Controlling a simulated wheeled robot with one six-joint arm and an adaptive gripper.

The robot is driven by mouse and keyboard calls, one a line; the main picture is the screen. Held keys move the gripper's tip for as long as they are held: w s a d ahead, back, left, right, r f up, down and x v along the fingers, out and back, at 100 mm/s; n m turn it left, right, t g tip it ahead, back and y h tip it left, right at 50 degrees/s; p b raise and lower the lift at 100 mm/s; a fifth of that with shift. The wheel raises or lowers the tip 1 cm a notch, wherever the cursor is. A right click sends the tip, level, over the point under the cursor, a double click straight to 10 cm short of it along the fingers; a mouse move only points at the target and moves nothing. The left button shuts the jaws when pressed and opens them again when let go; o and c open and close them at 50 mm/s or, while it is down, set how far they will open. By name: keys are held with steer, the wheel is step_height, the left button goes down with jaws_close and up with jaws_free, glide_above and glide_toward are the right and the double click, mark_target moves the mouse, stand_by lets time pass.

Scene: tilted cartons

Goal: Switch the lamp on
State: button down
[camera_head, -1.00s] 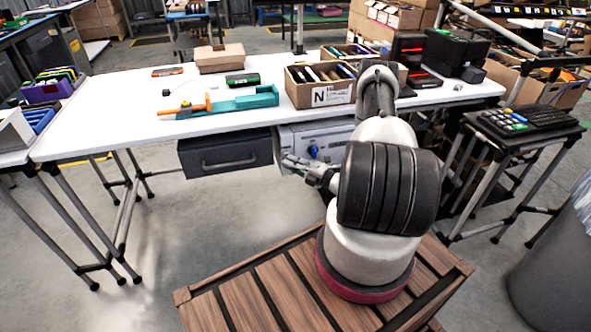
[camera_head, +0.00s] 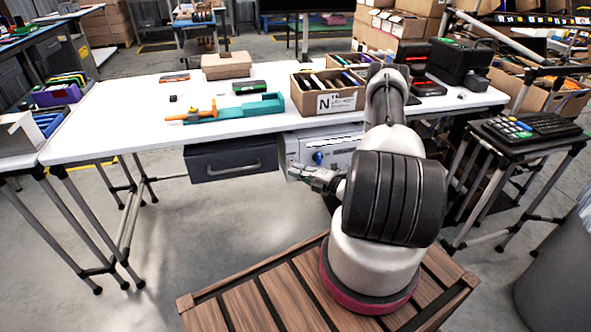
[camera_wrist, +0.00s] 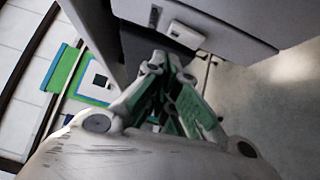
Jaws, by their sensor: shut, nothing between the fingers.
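I cannot make out a lamp in either view. A light grey box (camera_head: 339,147) with a blue knob (camera_head: 317,157) on its front hangs under the white table. My gripper (camera_head: 293,171) is shut and empty, just in front of and below the left part of that box. In the wrist view my gripper's fingers (camera_wrist: 162,62) are together, close to a grey panel (camera_wrist: 235,28). I cannot tell whether they touch it.
A dark drawer (camera_head: 232,158) with a handle hangs left of the grey box. The white table (camera_head: 150,125) carries a carton (camera_head: 323,101), a teal holder (camera_head: 255,108) and tools. A small stand with a keypad (camera_head: 525,130) is at right. Grey floor lies open at front left.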

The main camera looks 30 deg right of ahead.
steer(key=r+v, duration=0.1)
steer(key=v, duration=0.9)
steer(key=shift+s+a+r, duration=0.2)
steer(key=shift+s+r, duration=0.1)
steer(key=shift+s, duration=0.3)
